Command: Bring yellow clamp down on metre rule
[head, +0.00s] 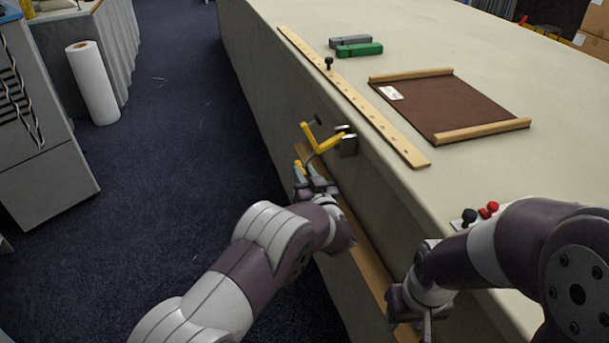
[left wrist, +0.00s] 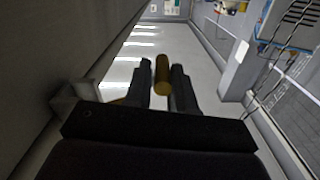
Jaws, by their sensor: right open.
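The yellow clamp (head: 328,143) is at the table's left edge in the head view, with a grey metal block beside it. Its yellow arms stick out past the edge. The wooden metre rule (head: 375,118) lies along the table near that edge, close to the clamp. My left gripper (head: 301,174) is below the clamp, outside the edge, closed around its lower yellow end. In the left wrist view the yellow handle (left wrist: 162,75) is between the two dark fingers. My right gripper (head: 428,322) is open, low at the table's front left side, partly hidden by its own arm.
A brown board with wooden strips (head: 455,104) lies right of the rule. Green (head: 359,49) and grey (head: 350,41) blocks lie farther back. Black and red knobs (head: 488,210) are near my right arm. A wooden strip (head: 368,262) runs along the table's side.

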